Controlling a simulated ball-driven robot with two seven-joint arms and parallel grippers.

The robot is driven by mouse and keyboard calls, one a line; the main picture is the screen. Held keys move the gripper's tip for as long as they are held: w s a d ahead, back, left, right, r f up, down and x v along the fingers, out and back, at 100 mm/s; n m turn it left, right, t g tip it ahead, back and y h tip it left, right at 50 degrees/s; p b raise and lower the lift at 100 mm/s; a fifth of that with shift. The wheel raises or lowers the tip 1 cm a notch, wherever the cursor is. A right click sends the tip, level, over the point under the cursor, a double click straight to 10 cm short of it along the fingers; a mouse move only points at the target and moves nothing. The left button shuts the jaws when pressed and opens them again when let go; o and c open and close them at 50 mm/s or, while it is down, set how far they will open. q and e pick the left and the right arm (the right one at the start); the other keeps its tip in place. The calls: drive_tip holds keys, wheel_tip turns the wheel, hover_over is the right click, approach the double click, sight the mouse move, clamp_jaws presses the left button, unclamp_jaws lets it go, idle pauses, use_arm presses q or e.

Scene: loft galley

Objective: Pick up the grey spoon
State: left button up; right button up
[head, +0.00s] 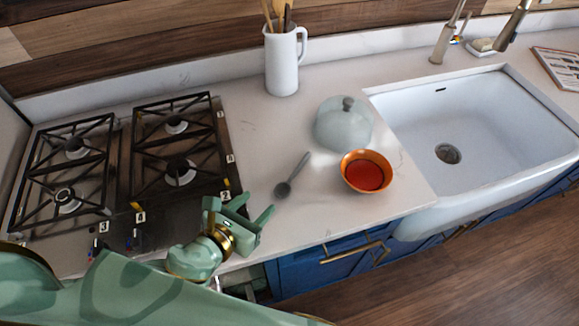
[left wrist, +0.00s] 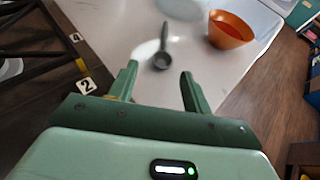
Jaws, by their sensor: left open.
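The grey spoon (head: 292,176) lies on the white counter between the stove and the orange bowl, its bowl end toward the front edge and its handle pointing back and right. My left gripper (head: 257,205) is open and empty over the front of the counter, in front and to the left of the spoon, apart from it. In the left wrist view the spoon (left wrist: 163,52) lies beyond and between the two open fingers (left wrist: 160,85). My right gripper is not in view.
An orange bowl (head: 366,171) stands right of the spoon, with a glass dome (head: 343,124) behind it. A gas stove (head: 130,165) is at left, a white sink (head: 480,125) at right. A white pitcher (head: 282,62) holds utensils at the back.

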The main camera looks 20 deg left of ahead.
use_arm(q)
approach(291, 177)
drive_tip(key=shift+w+a+f+b, duration=0.1)
drive_tip(key=shift+w+a+b, duration=0.1)
drive_tip(key=shift+w+b, duration=0.35)
drive_tip(key=x, duration=0.3)
drive_tip(key=shift+a, duration=0.1)
drive_tip(key=shift+w+d+f, duration=0.15)
drive_tip(key=shift+w+d, duration=0.05)
drive_tip(key=shift+w, duration=0.3)
drive_tip(key=x, duration=0.2)
drive_tip(key=b+x, duration=0.1)
drive_tip(key=x, duration=0.1)
drive_tip(key=shift+s+d+f, duration=0.1)
drive_tip(key=shift+s+d, duration=0.05)
drive_tip(key=shift+d, duration=0.2)
drive_tip(key=shift+w+d+f+b, duration=0.15)
drive_tip(key=shift+w+b, duration=0.15)
drive_tip(key=shift+w, duration=0.15)
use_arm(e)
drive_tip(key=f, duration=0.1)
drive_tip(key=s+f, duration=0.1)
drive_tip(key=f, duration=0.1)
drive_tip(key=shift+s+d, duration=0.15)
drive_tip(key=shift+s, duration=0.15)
use_arm(q)
drive_tip(key=shift+s, duration=0.1)
drive_tip(key=shift+c, duration=0.3)
drive_tip(key=c, duration=1)
clamp_jaws()
